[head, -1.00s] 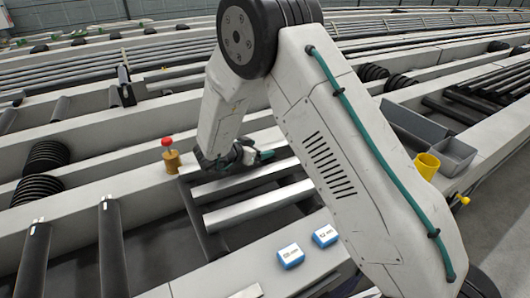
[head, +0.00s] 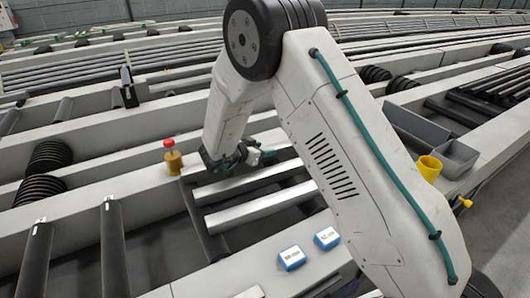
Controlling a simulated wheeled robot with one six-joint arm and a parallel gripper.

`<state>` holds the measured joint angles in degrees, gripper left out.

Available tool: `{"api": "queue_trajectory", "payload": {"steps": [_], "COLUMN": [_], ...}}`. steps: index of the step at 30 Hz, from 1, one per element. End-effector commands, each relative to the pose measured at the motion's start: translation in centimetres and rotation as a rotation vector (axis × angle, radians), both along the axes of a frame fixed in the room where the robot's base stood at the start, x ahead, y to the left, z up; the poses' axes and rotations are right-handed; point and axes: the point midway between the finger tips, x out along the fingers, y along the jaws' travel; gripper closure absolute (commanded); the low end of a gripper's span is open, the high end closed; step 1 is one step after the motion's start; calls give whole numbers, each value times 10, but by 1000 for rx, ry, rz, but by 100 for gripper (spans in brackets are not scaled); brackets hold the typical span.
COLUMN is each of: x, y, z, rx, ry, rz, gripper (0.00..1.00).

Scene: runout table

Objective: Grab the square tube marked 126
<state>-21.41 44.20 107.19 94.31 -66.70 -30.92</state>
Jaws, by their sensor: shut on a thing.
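Two pale square tubes lie side by side across the runout table, a far one (head: 222,188) and a near one (head: 262,206). My gripper (head: 243,162) is at the far tube, its jaws shut on it. The jaws and wrist cover part of that tube, and the exact contact is too small to see. The near tube is apart from the gripper. No number can be read on either tube, so I cannot tell which is marked 126.
A brass-coloured post with a red knob (head: 169,143) stands close left of my gripper. Two blue-and-white boxes (head: 291,257) (head: 327,237) sit on the near beam. A yellow cup (head: 429,168) and grey bins (head: 455,156) are at the right. Dark rollers (head: 112,245) lie at left.

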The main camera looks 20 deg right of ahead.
Motion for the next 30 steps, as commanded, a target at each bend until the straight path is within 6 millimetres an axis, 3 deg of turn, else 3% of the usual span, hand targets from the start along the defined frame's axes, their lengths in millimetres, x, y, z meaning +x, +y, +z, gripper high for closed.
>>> {"api": "queue_trajectory", "payload": {"steps": [5, 18, 30], "x": [-1, -1, -1], "y": [0, 0, 0], "z": [12, 86, 98], "rx": [3, 4, 1], "ry": [3, 4, 4], "rz": [-1, -1, 0], "gripper": [100, 100, 100]}}
